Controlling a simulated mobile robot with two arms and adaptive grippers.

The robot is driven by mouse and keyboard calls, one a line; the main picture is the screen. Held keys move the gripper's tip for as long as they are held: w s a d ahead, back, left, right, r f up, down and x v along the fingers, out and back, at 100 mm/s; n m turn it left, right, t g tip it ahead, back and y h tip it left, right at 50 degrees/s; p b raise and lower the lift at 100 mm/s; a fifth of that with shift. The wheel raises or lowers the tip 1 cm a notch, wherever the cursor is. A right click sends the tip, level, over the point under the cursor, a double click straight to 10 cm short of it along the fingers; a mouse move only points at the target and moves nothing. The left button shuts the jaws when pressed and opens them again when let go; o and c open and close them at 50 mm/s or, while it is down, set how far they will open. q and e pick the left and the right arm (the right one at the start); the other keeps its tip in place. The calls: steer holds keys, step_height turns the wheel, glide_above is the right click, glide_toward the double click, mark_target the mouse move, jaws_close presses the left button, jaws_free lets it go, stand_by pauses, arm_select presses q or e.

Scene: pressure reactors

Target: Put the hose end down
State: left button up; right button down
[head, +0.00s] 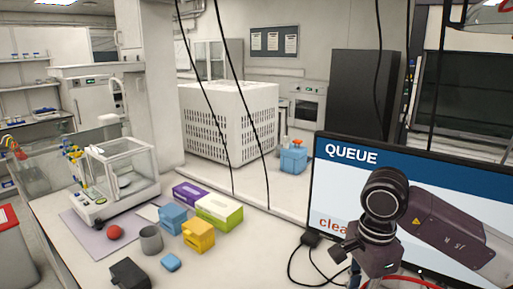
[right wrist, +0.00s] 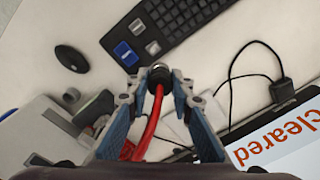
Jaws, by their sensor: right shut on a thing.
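My right gripper (right wrist: 160,88) is shut on the hose end, a dark round fitting (right wrist: 158,73) held between the fingertips in the right wrist view. The red hose (right wrist: 153,115) runs back from it between the blue-grey fingers. The fitting appears over the pale worktop, just beside the keyboard; its height above the surface is unclear. In the head view a piece of the red hose (head: 408,282) shows at the lower right edge, below my right wrist. My right fingertips are out of that view. My left gripper is not seen.
A black keyboard (right wrist: 172,27) and a mouse (right wrist: 71,58) lie on the worktop. The monitor (head: 335,172) and a black cable (right wrist: 237,85) are close by. Boxes (head: 220,211), a cup (head: 151,240) and a balance (head: 120,178) stand to the left.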

steer(key=n, duration=0.3)
steer(key=s+n, duration=0.1)
steer(key=n, duration=0.1)
steer(key=shift+a+f, duration=0.2)
steer(key=shift+a, duration=0.2)
steer(key=n, duration=0.3)
steer(key=s+n, duration=0.1)
steer(key=n, duration=0.3)
steer(key=s+a+f+n, duration=0.1)
steer(key=n, duration=0.2)
steer(key=shift+s+b, duration=0.25)
steer(key=shift+b, duration=0.15)
